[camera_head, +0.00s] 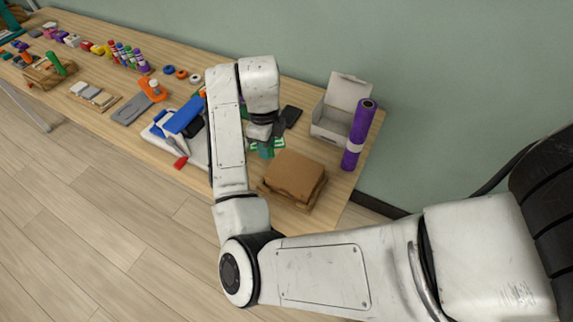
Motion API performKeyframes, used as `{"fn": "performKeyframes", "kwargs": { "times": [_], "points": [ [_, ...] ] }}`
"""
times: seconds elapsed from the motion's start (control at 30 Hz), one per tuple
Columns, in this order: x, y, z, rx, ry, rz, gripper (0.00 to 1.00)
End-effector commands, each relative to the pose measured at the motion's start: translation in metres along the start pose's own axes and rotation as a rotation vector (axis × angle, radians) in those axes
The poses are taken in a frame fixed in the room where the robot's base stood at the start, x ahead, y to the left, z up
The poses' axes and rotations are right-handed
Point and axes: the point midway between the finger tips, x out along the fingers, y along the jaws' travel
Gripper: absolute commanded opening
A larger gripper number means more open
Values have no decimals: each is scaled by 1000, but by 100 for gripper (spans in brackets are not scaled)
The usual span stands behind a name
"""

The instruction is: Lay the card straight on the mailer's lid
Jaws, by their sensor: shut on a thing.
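The mailer (296,175), a closed brown cardboard box with a flat lid, lies near the right end of the table. My gripper (265,138) points down just behind and to the left of it. It is shut on a small green and white piece (280,144), which looks like the card. The piece is close to the mailer's back left corner and not over the middle of the lid. My arm hides part of it, so its tilt and its height above the table cannot be told.
An open white box (342,107) and an upright purple roll (359,135) stand behind the mailer. A dark flat object (291,116) lies behind my gripper. A white tray with blue items (165,133) is left of my arm. Several small goods fill the table's far left.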

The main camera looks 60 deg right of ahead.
Motion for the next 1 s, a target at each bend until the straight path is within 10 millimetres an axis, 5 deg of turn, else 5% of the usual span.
{"fn": "performKeyframes", "kwargs": {
  "times": [0.1,0.3,1.0],
  "points": [
    [11,8,-27,295,-1,1,0],
    [23,20,-54,574,0,1,0],
    [59,23,-60,637,0,-1,0]
  ]
}}
